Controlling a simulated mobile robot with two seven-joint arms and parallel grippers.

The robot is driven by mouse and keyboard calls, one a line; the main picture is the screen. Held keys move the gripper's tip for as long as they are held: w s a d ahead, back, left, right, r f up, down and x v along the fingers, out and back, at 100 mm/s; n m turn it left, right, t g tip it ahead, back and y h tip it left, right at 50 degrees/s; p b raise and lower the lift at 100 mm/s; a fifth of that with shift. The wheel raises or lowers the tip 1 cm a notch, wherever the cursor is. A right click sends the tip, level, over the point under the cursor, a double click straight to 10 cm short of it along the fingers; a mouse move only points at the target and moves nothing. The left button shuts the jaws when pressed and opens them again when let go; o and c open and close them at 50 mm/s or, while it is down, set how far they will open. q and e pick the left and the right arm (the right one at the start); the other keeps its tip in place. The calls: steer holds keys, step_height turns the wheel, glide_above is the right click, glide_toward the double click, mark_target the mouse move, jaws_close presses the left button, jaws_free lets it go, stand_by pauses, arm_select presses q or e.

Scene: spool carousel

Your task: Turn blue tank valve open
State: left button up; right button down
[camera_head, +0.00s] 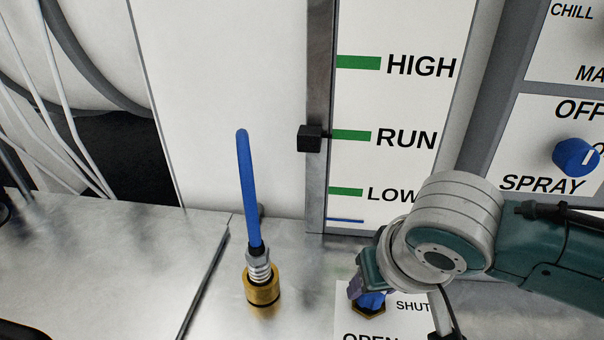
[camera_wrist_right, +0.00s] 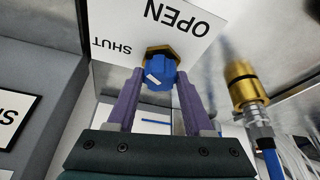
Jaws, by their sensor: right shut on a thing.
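The blue valve knob (camera_head: 372,301) sits on a brass hex base on the metal counter, beside a white label (camera_head: 349,322) reading OPEN and SHUT. My right gripper (camera_head: 366,288) reaches down over the knob and hides much of it in the head view. In the right wrist view, the purple fingers of my right gripper (camera_wrist_right: 158,100) stand on either side of the blue knob (camera_wrist_right: 160,74), shut on it. A short white mark shows on the left part of the knob, on the side toward the SHUT word. My left gripper is not in view.
A brass fitting (camera_head: 262,288) with an upright blue hose (camera_head: 248,190) stands left of the knob. Behind is a HIGH/RUN/LOW gauge panel (camera_head: 400,100) with a black slider (camera_head: 310,138) at RUN. A blue SPRAY dial (camera_head: 575,157) is at right. The left counter is clear.

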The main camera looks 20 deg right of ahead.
steer(key=m+p, duration=0.1)
steer(key=m+h, duration=0.1)
steer(key=m, duration=0.1)
steer(key=shift+a+r+p, duration=0.15)
steer(key=shift+a+p, duration=0.05)
steer(key=shift+p, duration=0.2)
steer(key=m+g+h, duration=0.1)
steer(key=m, duration=0.1)
steer(key=shift+w+m+p, duration=0.1)
steer(key=shift+m+p, duration=0.25)
steer(key=shift+m, duration=0.05)
steer(key=m, duration=0.2)
steer(key=shift+a+f+m+g+h, duration=0.1)
steer(key=shift+f+m+g+h, duration=0.1)
steer(key=shift+m+g+h, duration=0.15)
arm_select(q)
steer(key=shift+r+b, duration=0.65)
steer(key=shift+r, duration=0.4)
arm_select(e)
steer(key=shift+w+m+g, duration=0.15)
steer(key=shift+m+g, duration=0.6)
steer(key=shift+m, duration=1)
steer(key=shift+h, duration=0.25)
steer(key=shift+c, duration=1.4)
jaws_free()
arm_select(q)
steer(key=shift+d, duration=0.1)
arm_select(e)
steer(key=shift+r, duration=0.1)
